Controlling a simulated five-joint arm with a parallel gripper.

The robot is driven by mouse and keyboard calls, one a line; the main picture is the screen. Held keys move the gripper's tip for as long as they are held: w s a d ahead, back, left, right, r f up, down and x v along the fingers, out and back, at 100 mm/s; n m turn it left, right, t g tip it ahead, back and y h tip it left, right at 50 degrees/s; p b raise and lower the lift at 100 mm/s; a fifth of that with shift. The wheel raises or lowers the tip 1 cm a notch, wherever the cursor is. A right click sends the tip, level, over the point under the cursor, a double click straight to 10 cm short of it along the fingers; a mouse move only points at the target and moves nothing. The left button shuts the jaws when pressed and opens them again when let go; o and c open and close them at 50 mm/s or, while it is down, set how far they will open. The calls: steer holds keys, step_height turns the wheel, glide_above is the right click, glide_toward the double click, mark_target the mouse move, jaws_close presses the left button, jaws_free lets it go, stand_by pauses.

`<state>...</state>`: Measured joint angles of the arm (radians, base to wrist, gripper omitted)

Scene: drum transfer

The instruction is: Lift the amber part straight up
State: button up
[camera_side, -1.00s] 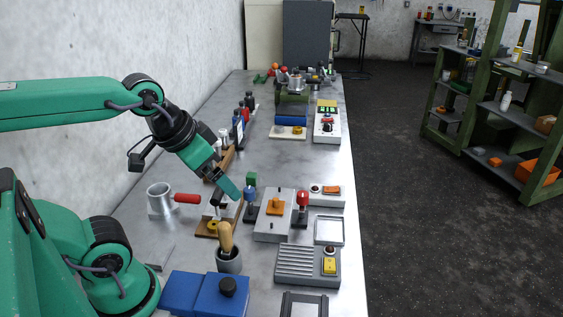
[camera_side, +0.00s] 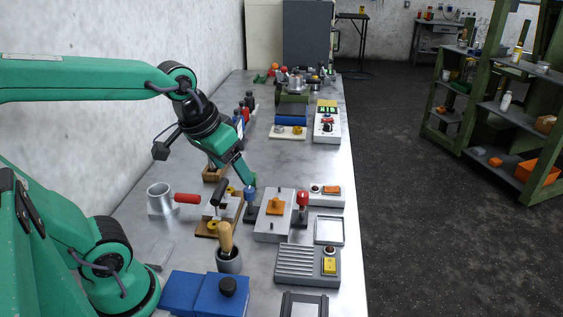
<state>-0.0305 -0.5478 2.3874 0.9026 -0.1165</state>
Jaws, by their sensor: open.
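The amber part (camera_side: 275,206) is a small orange-amber piece lying on top of a light grey block (camera_side: 270,228) in the middle of the bench. My gripper (camera_side: 249,181) points down and to the right, up and to the left of the amber part in the picture. It is apart from the amber part and open, with nothing seen held in it. The gap between its fingers is too small to make out.
A blue-topped post (camera_side: 250,198) and a red-topped post (camera_side: 302,202) flank the grey block. A brown board with a yellow ring (camera_side: 211,226) and a metal cup (camera_side: 160,195) stand to the left. A ribbed grey box (camera_side: 296,266) is in front.

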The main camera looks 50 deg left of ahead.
steer(key=w+a+f+n+g, duration=0.2)
steer(key=w+a+f+n, duration=0.15)
steer(key=w, duration=0.55)
steer(key=n+g, duration=0.3)
steer(key=n, duration=0.1)
glide_above(276, 199)
step_height(276, 199, down, 10)
steer(key=shift+s+d+r, duration=0.1)
steer(key=shift+d+r, duration=0.05)
steer(key=shift+r, duration=0.05)
steer(key=shift+f, duration=0.15)
steer(key=shift+f, duration=1.2)
steer(key=shift+f, duration=0.1)
steer(key=shift+a+f, duration=0.2)
steer(key=shift+f, duration=2.25)
